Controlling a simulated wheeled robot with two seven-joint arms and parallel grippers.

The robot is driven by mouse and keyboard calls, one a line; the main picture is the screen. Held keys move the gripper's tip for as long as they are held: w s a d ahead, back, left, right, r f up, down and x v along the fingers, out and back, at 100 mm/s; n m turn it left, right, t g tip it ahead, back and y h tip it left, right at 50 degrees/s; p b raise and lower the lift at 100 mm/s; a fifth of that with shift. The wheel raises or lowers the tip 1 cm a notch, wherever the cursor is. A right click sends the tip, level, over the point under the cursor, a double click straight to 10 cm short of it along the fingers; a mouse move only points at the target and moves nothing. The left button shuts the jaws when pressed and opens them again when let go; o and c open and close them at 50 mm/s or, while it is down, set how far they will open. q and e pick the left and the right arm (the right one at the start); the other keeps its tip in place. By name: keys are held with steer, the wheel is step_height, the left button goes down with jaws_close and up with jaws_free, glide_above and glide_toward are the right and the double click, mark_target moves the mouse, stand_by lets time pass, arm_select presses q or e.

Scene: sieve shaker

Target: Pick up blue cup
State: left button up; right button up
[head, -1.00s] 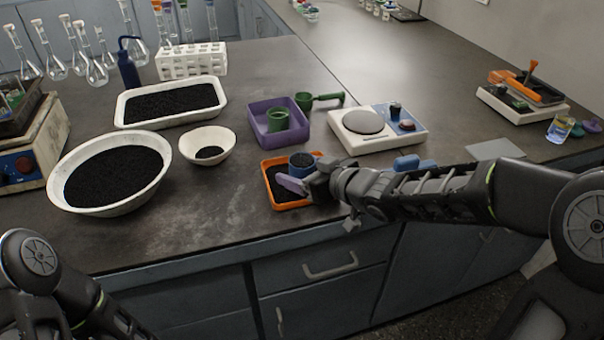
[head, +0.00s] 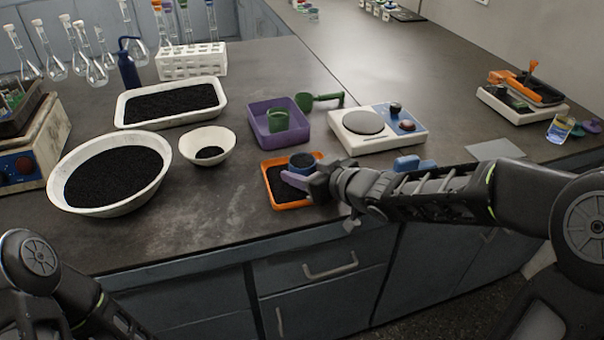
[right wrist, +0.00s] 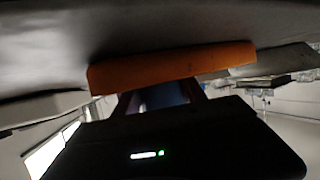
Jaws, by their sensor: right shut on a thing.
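The blue cup (head: 301,160) holds dark granules and stands upright in or just above the orange tray (head: 283,202); I cannot tell whether it touches the tray. My right gripper (head: 303,174) reaches in from the right and is shut on the cup, with a purple finger along its near side. In the right wrist view, a blue part of the cup (right wrist: 165,95) shows between the fingers, below the orange tray edge (right wrist: 170,70). The cup's lower part is hidden by the gripper. My left arm shows at the lower left, but its gripper is out of view.
A purple tray (head: 260,137) with a green cup (head: 277,120) is just behind. A balance (head: 372,146) stands behind my right forearm. White bowls (head: 228,150) and a white tray (head: 122,113) of granules are left. The counter's front middle is clear.

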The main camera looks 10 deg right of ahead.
steer(key=shift+r, duration=0.1)
step_height(320, 180, up, 10)
steer(key=p, duration=0.6)
stand_by(0.5)
